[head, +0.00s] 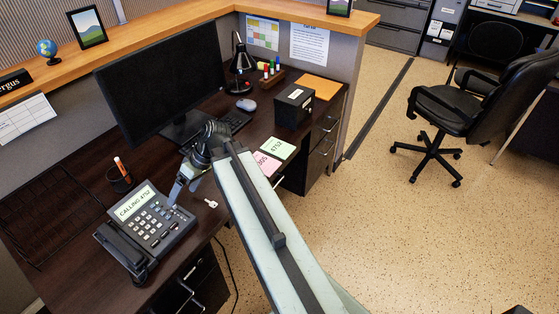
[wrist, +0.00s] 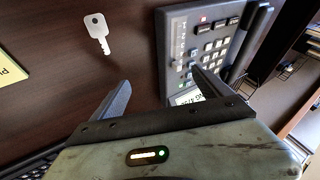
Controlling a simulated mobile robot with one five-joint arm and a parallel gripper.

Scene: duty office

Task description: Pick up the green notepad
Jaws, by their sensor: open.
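The green notepad (head: 277,149) lies on the dark desk, with a pink notepad (head: 265,163) beside it at the lower left. Both have writing on them. My gripper (head: 180,188) is at the right edge of the desk phone (head: 150,226), well left of the green notepad.
The phone display reads "CALLING 4752". A key (head: 211,203) lies on the desk right of the phone, and also shows in the wrist view (wrist: 97,33). A keyboard (head: 232,121), monitor (head: 160,75) and black box (head: 294,106) stand farther back. A pen cup (head: 121,179) is behind the phone.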

